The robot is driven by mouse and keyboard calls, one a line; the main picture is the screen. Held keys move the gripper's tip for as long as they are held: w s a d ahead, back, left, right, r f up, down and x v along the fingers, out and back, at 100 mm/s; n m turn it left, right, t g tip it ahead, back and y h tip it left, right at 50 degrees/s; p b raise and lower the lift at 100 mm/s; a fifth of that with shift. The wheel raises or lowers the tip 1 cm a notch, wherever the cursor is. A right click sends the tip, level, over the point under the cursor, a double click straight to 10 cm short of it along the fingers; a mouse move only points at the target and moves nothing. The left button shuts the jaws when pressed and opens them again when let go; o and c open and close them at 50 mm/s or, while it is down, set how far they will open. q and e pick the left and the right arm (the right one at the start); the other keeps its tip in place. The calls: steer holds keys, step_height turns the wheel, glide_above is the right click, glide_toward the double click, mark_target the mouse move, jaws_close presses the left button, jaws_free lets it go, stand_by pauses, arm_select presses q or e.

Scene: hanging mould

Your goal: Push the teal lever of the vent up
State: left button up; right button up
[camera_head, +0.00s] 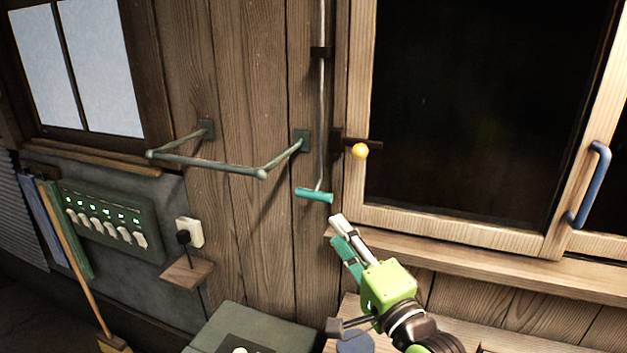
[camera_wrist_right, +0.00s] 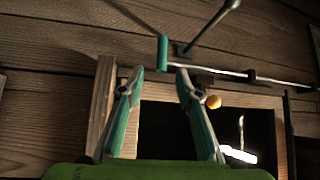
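The teal lever (camera_head: 314,195) is a short horizontal handle at the lower end of a thin vertical metal rod (camera_head: 322,100) on the plank wall. My right gripper (camera_head: 336,230) is just below and to the right of the lever in the head view, its fingers pointing up toward it. In the right wrist view the lever (camera_wrist_right: 163,53) lies ahead of the fingertips, between their lines. The right gripper (camera_wrist_right: 160,75) is open and empty, and appears apart from the lever. My left gripper is not in view.
A metal rail (camera_head: 205,164) juts from the wall left of the lever. A yellow knob (camera_head: 360,151) is close on the right, beside the dark window (camera_head: 450,110). A wooden sill (camera_head: 480,262) runs below it. A green switch panel (camera_head: 108,220) is at the left.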

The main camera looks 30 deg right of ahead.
mark_target(314, 198)
steer(key=w+p, duration=0.1)
steer(key=w, duration=0.3)
steer(key=w+r+p, duration=0.1)
steer(key=w, duration=0.3)
steer(key=w+r+p, duration=0.1)
steer(key=w+p, duration=0.1)
steer(key=w, duration=0.2)
steer(key=shift+d+r, duration=0.15)
steer(key=shift+d, duration=0.05)
steer(key=shift+w, duration=0.75)
jaws_close()
steer(key=shift+p, duration=0.3)
